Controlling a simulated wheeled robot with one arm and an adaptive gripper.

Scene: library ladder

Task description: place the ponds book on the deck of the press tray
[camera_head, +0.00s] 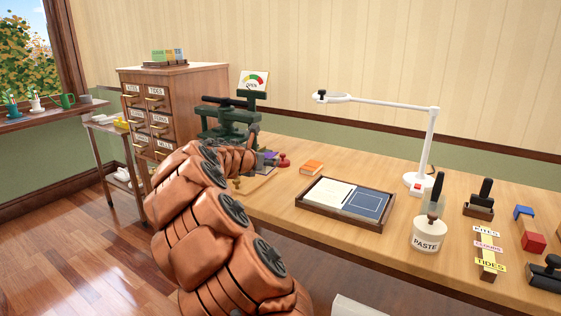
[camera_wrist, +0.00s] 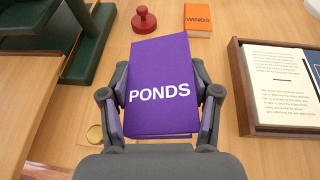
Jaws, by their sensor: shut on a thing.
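The purple ponds book (camera_wrist: 160,60) fills the middle of the wrist view, its PONDS label facing the camera. My gripper (camera_wrist: 160,95) is shut on it, with one finger at each side. In the head view, a bit of purple (camera_head: 270,154) shows past my arm, which hides most of the gripper. The green press (camera_head: 228,118) stands at the back left of the bench, partly behind my arm. Its green parts (camera_wrist: 88,45) show at the upper left of the wrist view. A light wooden board (camera_wrist: 25,75), perhaps the press tray, lies to the book's left.
A red stamp (camera_wrist: 145,18) and the orange winds book (camera_wrist: 198,20) lie beyond the held book. A framed tray with an open page (camera_head: 327,192) lies to the right. A coin-like brass disc (camera_wrist: 95,134) is near the left finger. A lamp (camera_head: 417,182) and paste jar (camera_head: 429,234) stand further right.

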